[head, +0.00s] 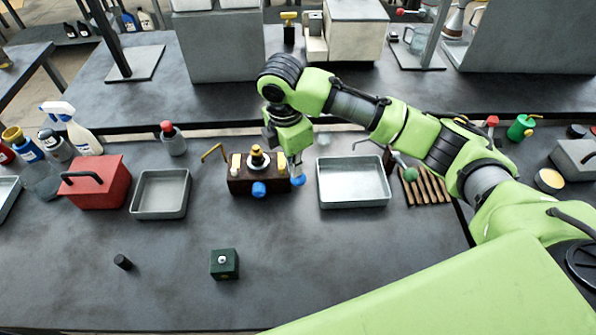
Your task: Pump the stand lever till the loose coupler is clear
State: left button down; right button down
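A dark brown stand block (243,187) sits mid-table. On its top is a brass and black fitting (257,157), perhaps the coupler; I cannot tell if it is loose. My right gripper (296,166) points down at the block's right end, just above that right blue knob. Its fingers are small and partly hidden, so contact and opening are unclear. My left gripper is out of view.
Grey metal trays stand left (160,194) and right (353,182) of the stand. A red box (95,183) is farther left. A small dark green block (224,264) and a black cylinder (122,262) lie in front. The front middle table is mostly clear.

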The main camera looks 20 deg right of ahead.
jog(key=shift+f, duration=1.85)
jog(key=shift+r, duration=0.1)
jog(key=a+p, duration=0.1)
jog(key=a, duration=0.1)
jog(key=a+r+p, duration=0.1)
jog(key=shift+s+p, duration=0.3)
jog(key=shift+p, duration=0.05)
notch_tip(320, 180, up, 12)
jog(key=a, duration=0.1)
jog(key=shift+s, duration=0.15)
jog(key=shift+a+f, duration=0.1)
jog(key=shift+f, duration=0.05)
